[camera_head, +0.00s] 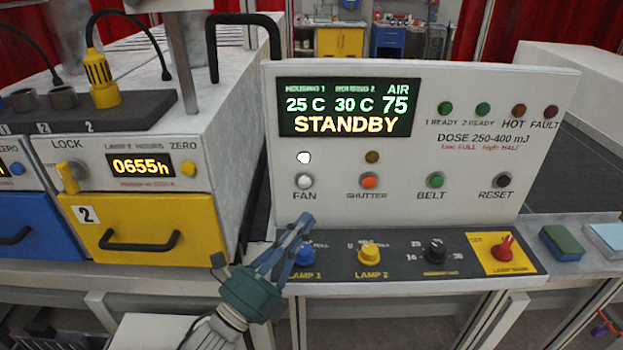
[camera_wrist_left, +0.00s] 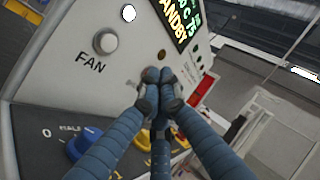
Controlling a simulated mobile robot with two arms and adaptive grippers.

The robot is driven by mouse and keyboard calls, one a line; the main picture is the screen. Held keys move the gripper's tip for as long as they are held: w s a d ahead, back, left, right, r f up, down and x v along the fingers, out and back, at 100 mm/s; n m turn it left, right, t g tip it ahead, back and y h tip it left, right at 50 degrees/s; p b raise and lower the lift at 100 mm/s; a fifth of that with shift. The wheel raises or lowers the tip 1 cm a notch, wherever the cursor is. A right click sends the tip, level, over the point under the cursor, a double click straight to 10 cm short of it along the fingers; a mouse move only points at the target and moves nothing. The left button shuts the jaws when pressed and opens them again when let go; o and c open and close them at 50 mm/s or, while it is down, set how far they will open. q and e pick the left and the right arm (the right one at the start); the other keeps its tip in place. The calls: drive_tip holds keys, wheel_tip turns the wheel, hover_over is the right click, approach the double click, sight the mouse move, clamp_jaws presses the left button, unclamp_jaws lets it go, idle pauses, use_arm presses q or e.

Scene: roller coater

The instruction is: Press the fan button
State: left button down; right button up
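The fan button (camera_head: 304,181) is a round white-grey button above the label FAN on the white control panel (camera_head: 540,95). A white lamp (camera_head: 304,157) above it is lit. The button also shows in the left wrist view (camera_wrist_left: 106,41), left of the fingertips. My left gripper (camera_head: 305,222) is just below the FAN label in the head view, with its blue fingers drawn together and nothing visible between them. In the left wrist view the fingertips (camera_wrist_left: 158,85) meet near the panel; whether they touch it I cannot tell. My right gripper is out of view.
The shutter button (camera_head: 369,181), belt button (camera_head: 435,180) and reset button (camera_head: 502,181) share the row. Below are the blue knob (camera_head: 305,256), yellow knob (camera_head: 370,253), black knob (camera_head: 434,250) and red main switch (camera_head: 503,248). A yellow drawer (camera_head: 165,235) stands left.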

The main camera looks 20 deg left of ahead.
sight(304, 182)
use_arm(q)
drive_tip(key=shift+w+a+b, duration=0.35)
drive_tip(key=shift+w+a, duration=0.1)
drive_tip(key=shift+w, duration=0.95)
drive_tip(key=shift+w+a+b, duration=0.4)
drive_tip(key=shift+w, duration=0.95)
drive_tip(key=shift+w+a+b, duration=0.35)
drive_tip(key=shift+w+a, duration=0.1)
drive_tip(key=shift+w, duration=0.95)
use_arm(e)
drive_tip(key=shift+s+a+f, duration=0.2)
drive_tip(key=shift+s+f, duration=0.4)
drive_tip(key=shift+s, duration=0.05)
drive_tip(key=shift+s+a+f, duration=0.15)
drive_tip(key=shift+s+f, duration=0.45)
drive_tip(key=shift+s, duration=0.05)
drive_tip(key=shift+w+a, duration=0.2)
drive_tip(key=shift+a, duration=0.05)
use_arm(q)
drive_tip(key=shift+w, duration=0.15)
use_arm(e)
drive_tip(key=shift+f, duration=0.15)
use_arm(q)
drive_tip(key=shift+w+a, duration=0.1)
drive_tip(key=shift+w, duration=0.15)
